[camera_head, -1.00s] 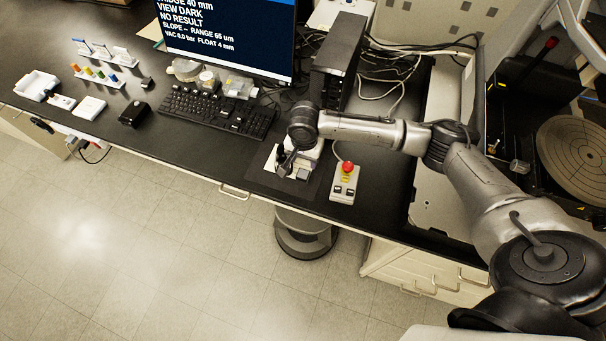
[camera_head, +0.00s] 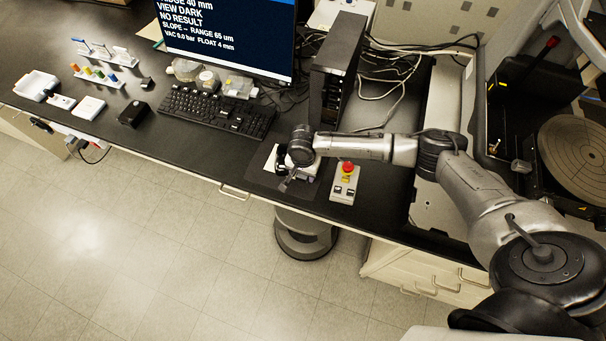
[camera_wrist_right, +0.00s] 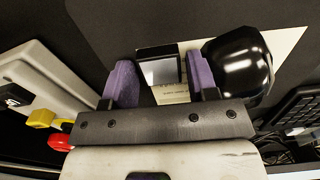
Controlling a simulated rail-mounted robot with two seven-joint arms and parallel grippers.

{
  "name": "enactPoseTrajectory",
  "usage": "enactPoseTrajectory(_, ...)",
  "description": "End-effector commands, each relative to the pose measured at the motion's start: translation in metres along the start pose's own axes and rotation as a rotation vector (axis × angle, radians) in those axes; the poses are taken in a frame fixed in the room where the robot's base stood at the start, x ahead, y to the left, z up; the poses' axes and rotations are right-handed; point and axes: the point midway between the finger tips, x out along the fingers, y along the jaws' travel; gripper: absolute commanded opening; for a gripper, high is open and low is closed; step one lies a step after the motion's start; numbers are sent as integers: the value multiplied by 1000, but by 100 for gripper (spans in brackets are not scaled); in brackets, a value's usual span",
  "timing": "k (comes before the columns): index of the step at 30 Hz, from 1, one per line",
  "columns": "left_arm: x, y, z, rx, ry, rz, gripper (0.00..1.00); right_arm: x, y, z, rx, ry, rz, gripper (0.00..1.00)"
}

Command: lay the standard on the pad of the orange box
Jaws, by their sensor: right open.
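In the right wrist view, a small dark block with a shiny silvery face (camera_wrist_right: 159,68) lies between the fingers of my right gripper (camera_wrist_right: 161,80). It may be the standard; I cannot tell for sure. The purple-padded fingers are open, one on each side of it, with gaps showing. The block seems to rest on a pale sheet or plate (camera_wrist_right: 286,47). In the head view my right gripper (camera_head: 286,186) is low over the dark mat (camera_head: 262,180) at the bench's front edge, and the wrist hides much there. I cannot make out an orange box. My left gripper is out of view.
A glossy black rounded object (camera_wrist_right: 238,64) is close beside the right-hand finger. A control box with a red button (camera_head: 345,183) stands right of the gripper. The keyboard (camera_head: 217,110) and a black box (camera_head: 134,114) are to the left. Bare bench lies between.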

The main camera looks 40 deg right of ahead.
Motion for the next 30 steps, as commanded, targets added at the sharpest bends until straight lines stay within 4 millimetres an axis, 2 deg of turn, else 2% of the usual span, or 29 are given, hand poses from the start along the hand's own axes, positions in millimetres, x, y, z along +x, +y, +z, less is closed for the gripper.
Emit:
enactPoseTrajectory(6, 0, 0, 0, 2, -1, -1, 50, 0, 0, 0, 0, 0, 0, 51)
enactPoseTrajectory(17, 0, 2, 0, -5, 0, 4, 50, 0, 0, 0, 0, 0, 0, 17)
enactPoseTrajectory(30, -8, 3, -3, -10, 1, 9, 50, -7, 0, 0, 0, 0, 0, 17)
